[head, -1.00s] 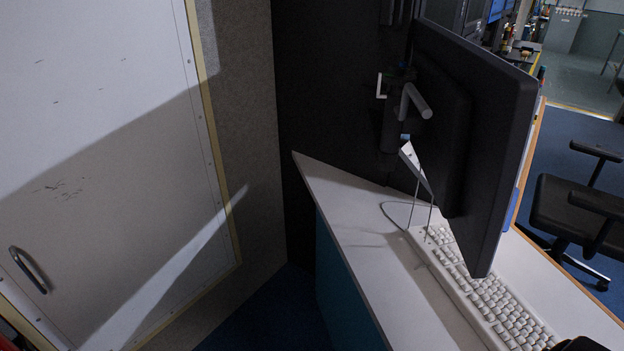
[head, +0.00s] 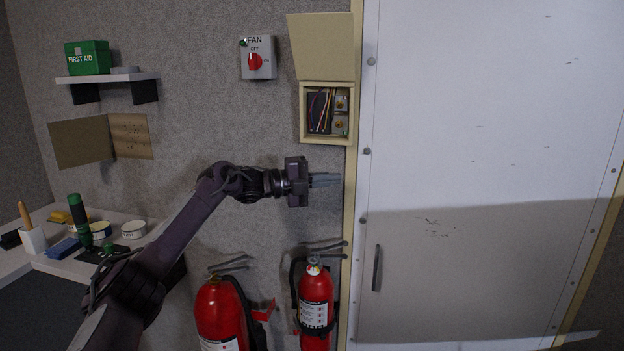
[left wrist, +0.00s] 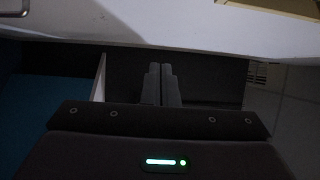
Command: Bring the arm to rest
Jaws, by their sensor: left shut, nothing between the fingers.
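My left gripper (head: 325,180) shows in the head view at the end of my left arm, which comes in from the lower left. It is stretched out level and points right, in front of the grey wall, below the open fuse box and left of the white door. Its fingers are together with nothing between them. In the left wrist view the two fingers (left wrist: 161,85) also lie side by side, closed and empty. My right gripper is in neither view.
A fan switch (head: 257,60), an open fuse box (head: 304,130) and two fire extinguishers (head: 316,305) (head: 218,312) are near the arm. A white door (head: 480,160) fills the right. A cluttered counter (head: 60,262) and a first-aid shelf (head: 110,77) are at left.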

